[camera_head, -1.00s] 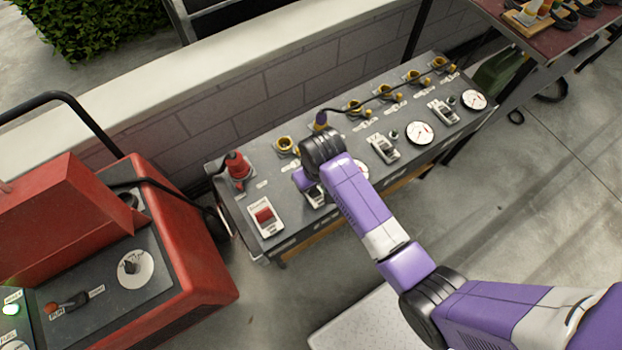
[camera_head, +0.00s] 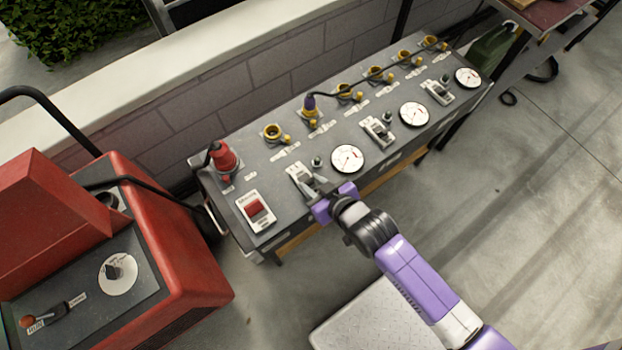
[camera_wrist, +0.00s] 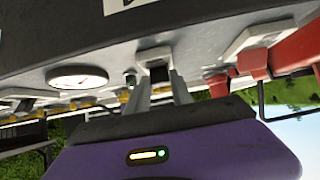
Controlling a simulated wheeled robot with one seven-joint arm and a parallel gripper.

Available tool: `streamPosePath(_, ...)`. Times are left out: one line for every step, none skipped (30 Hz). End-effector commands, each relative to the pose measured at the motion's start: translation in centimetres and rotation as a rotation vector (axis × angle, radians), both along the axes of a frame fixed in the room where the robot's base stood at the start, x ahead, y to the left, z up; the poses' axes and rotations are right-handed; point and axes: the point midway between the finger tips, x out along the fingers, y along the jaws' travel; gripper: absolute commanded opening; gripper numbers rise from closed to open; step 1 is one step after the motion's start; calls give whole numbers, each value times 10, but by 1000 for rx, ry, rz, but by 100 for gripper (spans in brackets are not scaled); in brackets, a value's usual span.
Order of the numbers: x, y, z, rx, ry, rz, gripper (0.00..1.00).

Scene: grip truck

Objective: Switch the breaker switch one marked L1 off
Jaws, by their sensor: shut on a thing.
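A grey panel (camera_head: 243,172) carries three breaker switches in a row; their markings are too small to read. The leftmost breaker switch (camera_head: 299,176) is beside my gripper (camera_head: 314,188), which reaches in from the panel's front edge. In the wrist view my gripper (camera_wrist: 162,86) has its fingers on either side of the dark lever of that breaker switch (camera_wrist: 156,60), shut on it. The fingers partly hide the lever, and I cannot tell its on or off position. The other breakers, the middle one (camera_head: 377,131) and the right one (camera_head: 437,92), stand apart from the gripper.
A red rocker switch (camera_head: 256,209) and a red plug (camera_head: 224,158) are left of the gripper. A round gauge (camera_head: 347,158) is close on the right. Yellow sockets (camera_head: 272,132) line the back. A red machine (camera_head: 170,245) stands at left; open floor lies at right.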

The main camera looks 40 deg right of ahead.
Motion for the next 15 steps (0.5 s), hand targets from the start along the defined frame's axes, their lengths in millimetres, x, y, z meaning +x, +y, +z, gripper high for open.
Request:
streamPosePath(-1,0,-3,1,-17,1,0)
streamPosePath(-1,0,-3,1,-26,1,0)
streamPosePath(-1,0,-3,1,-36,1,0)
streamPosePath(-2,0,-3,1,-42,1,0)
streamPosePath(-1,1,-3,1,-49,1,0)
streamPosePath(-2,1,-2,1,-55,1,0)
streamPosePath(-2,0,-2,1,-58,1,0)
streamPosePath(-2,1,-2,1,-61,1,0)
streamPosePath(-2,1,-2,1,-64,1,0)
streamPosePath(-2,1,-1,1,-66,1,0)
streamPosePath(-1,1,-1,1,-67,1,0)
streamPosePath(-1,1,-1,1,-68,1,0)
streamPosePath(-1,1,-1,1,-69,1,0)
streamPosePath(-1,1,-1,1,-69,1,0)
streamPosePath(-1,1,-1,1,-69,1,0)
